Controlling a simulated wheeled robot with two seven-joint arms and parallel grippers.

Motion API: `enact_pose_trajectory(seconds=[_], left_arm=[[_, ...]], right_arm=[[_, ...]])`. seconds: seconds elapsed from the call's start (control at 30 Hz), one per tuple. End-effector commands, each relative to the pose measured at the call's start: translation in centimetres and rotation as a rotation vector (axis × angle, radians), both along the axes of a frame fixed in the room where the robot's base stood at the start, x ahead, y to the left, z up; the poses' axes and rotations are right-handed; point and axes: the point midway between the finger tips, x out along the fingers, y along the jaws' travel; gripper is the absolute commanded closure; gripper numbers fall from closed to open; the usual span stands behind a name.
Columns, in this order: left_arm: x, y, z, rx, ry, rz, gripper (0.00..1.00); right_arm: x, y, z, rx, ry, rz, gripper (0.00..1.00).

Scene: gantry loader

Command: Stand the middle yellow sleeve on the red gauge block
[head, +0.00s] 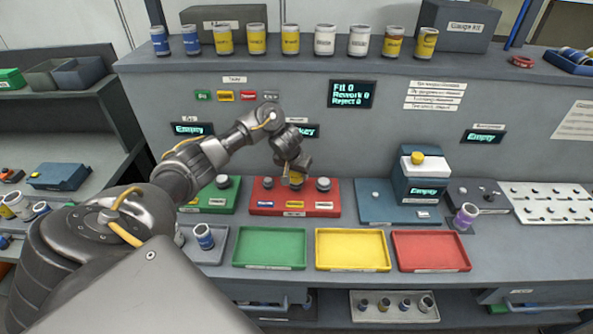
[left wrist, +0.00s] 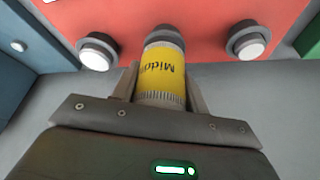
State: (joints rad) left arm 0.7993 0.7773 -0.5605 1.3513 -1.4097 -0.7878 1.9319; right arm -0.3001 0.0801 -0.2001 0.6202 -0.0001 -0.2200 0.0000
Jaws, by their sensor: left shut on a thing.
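The middle yellow sleeve (head: 296,182) is held upright or nearly so at the red gauge block (head: 330,207). In the left wrist view the sleeve (left wrist: 161,75), labelled "Middle", sits between both fingers of my left gripper (left wrist: 161,92), its far end over the red block (left wrist: 215,22) between two grey posts. My left gripper (head: 296,168) is shut on it from above in the head view. The fingers and arm partly hide the sleeve, and I cannot tell whether it touches the block. My right gripper is not in view.
Grey posts (head: 267,183) and (head: 323,184) flank the sleeve closely. A green block (head: 215,203) stands left, a blue station (head: 420,185) right. Green (head: 270,248), yellow (head: 352,250) and red (head: 430,251) trays in front are empty.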

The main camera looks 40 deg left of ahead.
Motion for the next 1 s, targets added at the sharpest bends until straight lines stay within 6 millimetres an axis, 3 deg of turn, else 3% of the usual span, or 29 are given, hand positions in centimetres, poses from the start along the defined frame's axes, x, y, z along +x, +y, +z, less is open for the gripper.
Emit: enact_pose_trajectory(seconds=[0.5,0.53,0.6,0.7,1.0], left_arm=[[0.20,0.12,0.11,0.000,-0.008,0.005,0.95],[0.21,0.12,0.13,0.000,-0.008,0.006,0.52],[0.20,0.11,0.10,0.000,-0.007,0.005,0.43],[0.15,0.09,0.05,0.000,-0.006,0.004,0.30],[0.01,0.04,0.17,0.001,-0.003,0.001,0.30]], right_arm=[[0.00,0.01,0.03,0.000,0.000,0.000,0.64],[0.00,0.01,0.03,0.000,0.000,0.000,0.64],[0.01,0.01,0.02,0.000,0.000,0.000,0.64],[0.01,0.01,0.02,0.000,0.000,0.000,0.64],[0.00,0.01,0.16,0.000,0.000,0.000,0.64]])
